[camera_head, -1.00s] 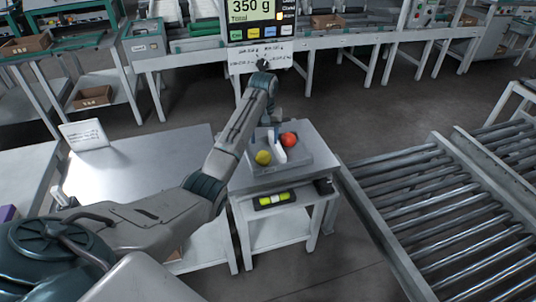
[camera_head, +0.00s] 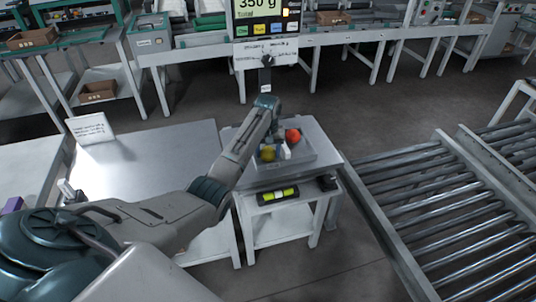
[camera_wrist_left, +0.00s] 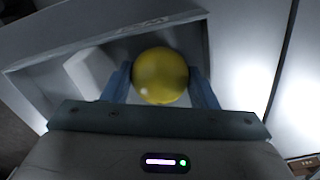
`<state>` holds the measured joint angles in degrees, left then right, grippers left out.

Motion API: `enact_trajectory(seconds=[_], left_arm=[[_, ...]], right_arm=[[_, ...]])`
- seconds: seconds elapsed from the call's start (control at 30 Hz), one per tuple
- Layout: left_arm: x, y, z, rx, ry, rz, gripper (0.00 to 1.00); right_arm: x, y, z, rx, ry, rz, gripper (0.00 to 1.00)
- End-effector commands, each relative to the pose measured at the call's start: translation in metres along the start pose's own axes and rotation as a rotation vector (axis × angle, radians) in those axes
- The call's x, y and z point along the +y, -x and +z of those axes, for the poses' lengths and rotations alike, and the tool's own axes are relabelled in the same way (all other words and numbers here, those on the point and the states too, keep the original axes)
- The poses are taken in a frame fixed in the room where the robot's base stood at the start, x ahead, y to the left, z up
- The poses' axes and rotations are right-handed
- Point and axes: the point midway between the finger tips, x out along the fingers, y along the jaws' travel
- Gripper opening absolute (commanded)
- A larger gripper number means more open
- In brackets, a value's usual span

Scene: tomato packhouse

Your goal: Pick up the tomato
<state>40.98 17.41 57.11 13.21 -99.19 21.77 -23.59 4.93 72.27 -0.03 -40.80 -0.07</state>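A round yellow tomato (camera_head: 267,154) lies in a grey tray (camera_head: 312,158) on a small stand. A red tomato (camera_head: 293,135) lies farther back in the same tray, with a white upright piece (camera_head: 286,153) near the two. My left gripper (camera_wrist_left: 161,78) is down at the yellow tomato. In the left wrist view the yellow tomato (camera_wrist_left: 160,76) sits between the two fingers, one close on each side. I cannot tell whether the fingers press on it. In the head view my left arm hides most of the gripper. My right gripper does not show.
A display reading 350 g (camera_head: 265,15) stands behind the stand. A roller conveyor (camera_head: 430,210) runs to the right. A pale table (camera_head: 140,160) with a sign card (camera_head: 90,128) is to the left. A yellow-green level-like item (camera_head: 278,194) is on the stand's front.

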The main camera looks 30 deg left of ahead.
Motion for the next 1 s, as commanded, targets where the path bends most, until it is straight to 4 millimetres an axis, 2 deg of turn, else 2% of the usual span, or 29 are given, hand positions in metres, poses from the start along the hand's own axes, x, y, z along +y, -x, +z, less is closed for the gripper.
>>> enact_trajectory(seconds=[0.47, 0.57, 0.73, 0.87, 1.0], left_arm=[[0.0, 0.004, -0.001, 0.002, 0.0, 0.001, 0.42], [0.0, 0.011, -0.001, 0.003, 0.001, 0.001, 0.42], [0.0, 0.038, -0.002, 0.006, 0.0, 0.002, 0.42], [0.006, 0.037, 0.021, 0.0, -0.002, 0.001, 0.42], [0.012, 0.04, 0.047, 0.002, -0.002, 0.001, 0.42]], right_arm=[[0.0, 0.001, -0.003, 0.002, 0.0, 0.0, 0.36], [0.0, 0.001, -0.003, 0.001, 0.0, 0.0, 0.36], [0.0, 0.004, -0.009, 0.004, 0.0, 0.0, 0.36], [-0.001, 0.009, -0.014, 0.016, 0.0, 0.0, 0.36], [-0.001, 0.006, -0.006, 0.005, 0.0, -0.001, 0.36]])
